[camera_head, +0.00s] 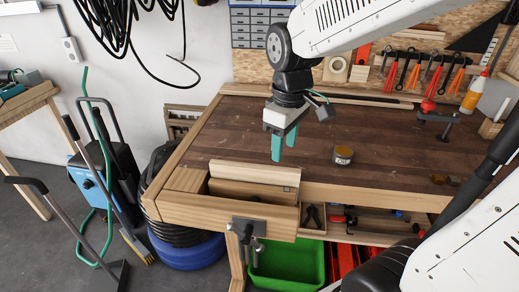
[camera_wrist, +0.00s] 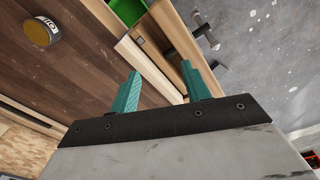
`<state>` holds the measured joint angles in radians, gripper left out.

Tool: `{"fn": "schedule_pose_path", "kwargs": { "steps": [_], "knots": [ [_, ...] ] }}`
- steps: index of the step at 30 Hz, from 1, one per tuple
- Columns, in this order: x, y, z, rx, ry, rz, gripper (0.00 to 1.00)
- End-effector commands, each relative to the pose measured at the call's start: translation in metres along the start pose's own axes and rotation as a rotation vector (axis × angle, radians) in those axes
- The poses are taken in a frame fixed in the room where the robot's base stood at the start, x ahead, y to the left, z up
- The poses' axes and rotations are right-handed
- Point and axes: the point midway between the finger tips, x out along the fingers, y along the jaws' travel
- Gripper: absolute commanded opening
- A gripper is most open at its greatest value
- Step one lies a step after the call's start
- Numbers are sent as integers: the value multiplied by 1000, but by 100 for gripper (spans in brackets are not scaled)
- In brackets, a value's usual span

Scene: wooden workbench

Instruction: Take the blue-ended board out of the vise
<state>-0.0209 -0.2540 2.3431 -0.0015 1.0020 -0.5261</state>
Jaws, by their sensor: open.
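The wooden vise (camera_head: 228,213) is at the front left corner of the bench. A pale board (camera_head: 255,171) stands in it, its upper edge above the jaw; I cannot make out a blue end. In the wrist view a pale board (camera_wrist: 148,66) runs behind the fingers. My gripper (camera_head: 283,150) has two teal fingers pointing down, apart and empty. It is above and slightly behind the board, not visibly touching it. The fingers (camera_wrist: 160,70) also show open in the wrist view. The vise handle (camera_head: 246,230) is at the front.
A round tin (camera_head: 342,155) stands on the bench (camera_head: 390,160) right of my gripper. An open compartment with tools (camera_head: 340,217) is right of the vise, with a green bin (camera_head: 287,265) below. Tools hang on the back board. The bench middle is mostly clear.

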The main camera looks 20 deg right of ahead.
Motion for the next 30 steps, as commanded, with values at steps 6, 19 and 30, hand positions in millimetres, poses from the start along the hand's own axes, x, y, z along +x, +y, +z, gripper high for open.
{"fn": "schedule_pose_path", "kwargs": {
  "steps": [6, 19, 30],
  "knots": [
    [50, 28, -56, -237, -27, -22, 47],
    [98, 46, -96, -436, -36, -35, 47],
    [103, 46, -96, -435, -37, -36, 47]
  ]
}}
